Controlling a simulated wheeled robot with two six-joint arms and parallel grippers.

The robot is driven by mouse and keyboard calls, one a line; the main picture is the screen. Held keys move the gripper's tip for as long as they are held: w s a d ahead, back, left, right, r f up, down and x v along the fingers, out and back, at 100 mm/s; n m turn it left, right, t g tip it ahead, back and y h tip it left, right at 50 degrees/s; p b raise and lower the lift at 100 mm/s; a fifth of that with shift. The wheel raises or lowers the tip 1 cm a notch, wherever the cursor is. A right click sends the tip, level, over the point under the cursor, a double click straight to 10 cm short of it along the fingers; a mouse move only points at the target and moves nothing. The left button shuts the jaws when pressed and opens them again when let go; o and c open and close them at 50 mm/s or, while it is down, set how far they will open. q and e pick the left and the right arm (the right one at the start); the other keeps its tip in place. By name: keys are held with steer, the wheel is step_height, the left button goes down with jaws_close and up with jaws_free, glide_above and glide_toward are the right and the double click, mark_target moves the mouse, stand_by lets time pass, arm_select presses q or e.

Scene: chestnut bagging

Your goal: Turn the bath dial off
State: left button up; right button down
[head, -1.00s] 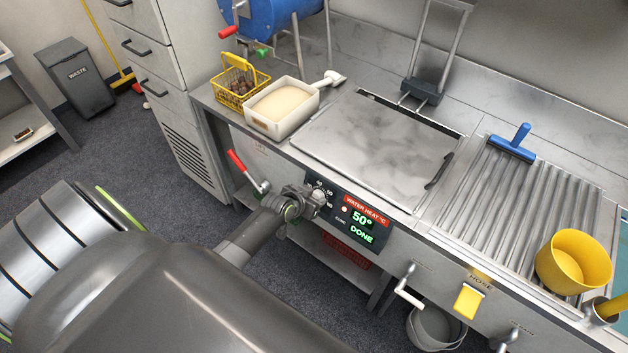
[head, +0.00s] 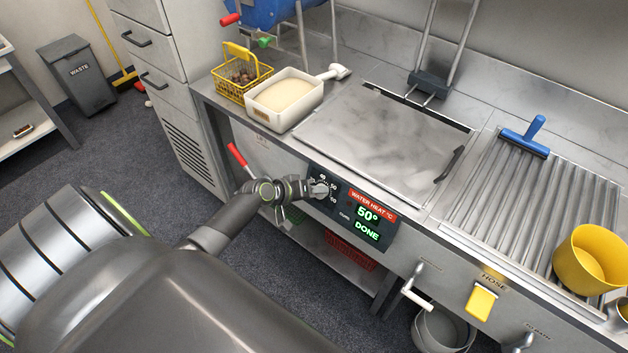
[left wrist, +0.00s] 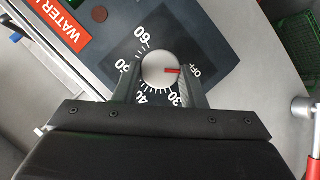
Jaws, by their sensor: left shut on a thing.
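The bath dial (head: 321,190) is a round pale knob on the dark control panel (head: 349,206) at the front of the counter. My left gripper (head: 316,189) is shut on the dial, its arm coming in from the left. In the left wrist view the dial (left wrist: 158,68) sits between the two fingers of the left gripper (left wrist: 160,82). Its red pointer (left wrist: 172,71) points right, at or very close to the OFF mark (left wrist: 196,69). The display (head: 368,212) reads 50° and DONE. My right gripper is not in view.
A red-handled crank (head: 237,156) is close beside my left wrist. A lidded bath (head: 382,135) is behind the panel. A yellow basket of chestnuts (head: 241,78) and a white tub (head: 284,103) stand on the counter. A lever (head: 415,286) sticks out right of the panel.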

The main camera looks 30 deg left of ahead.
arm_select(q)
steer(key=shift+f, duration=0.1)
stand_by(0.3)
steer(key=o, duration=1)
steer(key=v, duration=1.7)
steer(key=shift+a+b, duration=0.2)
steer(key=shift+b, duration=0.15)
steer(key=shift+s, duration=0.1)
